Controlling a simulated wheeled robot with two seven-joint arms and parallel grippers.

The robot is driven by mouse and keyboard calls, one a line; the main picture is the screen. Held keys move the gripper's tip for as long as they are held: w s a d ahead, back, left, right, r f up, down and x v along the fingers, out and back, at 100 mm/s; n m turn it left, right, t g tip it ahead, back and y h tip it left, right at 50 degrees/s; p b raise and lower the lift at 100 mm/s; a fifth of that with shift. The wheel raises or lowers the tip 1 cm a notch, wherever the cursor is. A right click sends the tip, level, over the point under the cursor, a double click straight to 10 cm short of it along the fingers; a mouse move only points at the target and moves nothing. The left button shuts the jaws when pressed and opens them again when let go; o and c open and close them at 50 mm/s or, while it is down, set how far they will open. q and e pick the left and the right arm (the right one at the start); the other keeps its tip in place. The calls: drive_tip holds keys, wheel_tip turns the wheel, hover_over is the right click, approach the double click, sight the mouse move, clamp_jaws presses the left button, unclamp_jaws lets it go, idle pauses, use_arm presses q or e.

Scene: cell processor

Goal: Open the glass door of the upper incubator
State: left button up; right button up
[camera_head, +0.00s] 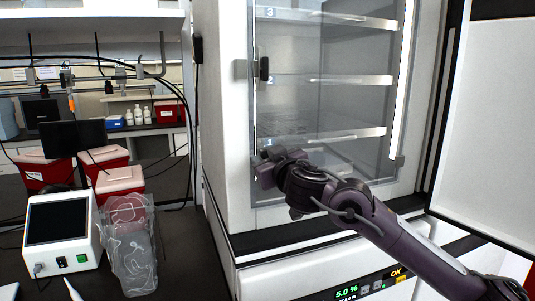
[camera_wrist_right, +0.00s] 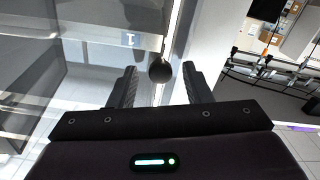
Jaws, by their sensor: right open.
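The glass door (camera_head: 350,60) of the upper incubator (camera_head: 226,120) appears closed, with shelves behind it. A dark catch (camera_head: 264,68) sits at its left edge, beside a metal plate on the frame. My right gripper (camera_head: 264,166) is at the lower left of the glass, below that catch. In the right wrist view my right gripper (camera_wrist_right: 160,88) is open and empty. A dark round knob (camera_wrist_right: 160,70) shows ahead, between the fingertips in the picture; I cannot tell whether they touch it. My left gripper is not in view.
The white outer door (camera_head: 490,130) stands swung open at the right. A display panel (camera_head: 360,288) is below the glass. A bench at the left holds a white device (camera_head: 60,235), a clear plastic package (camera_head: 130,245) and red-and-white boxes (camera_head: 120,182).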

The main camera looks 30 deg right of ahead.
drive_tip(key=shift+w, duration=0.3)
clamp_jaws()
idle(0.3)
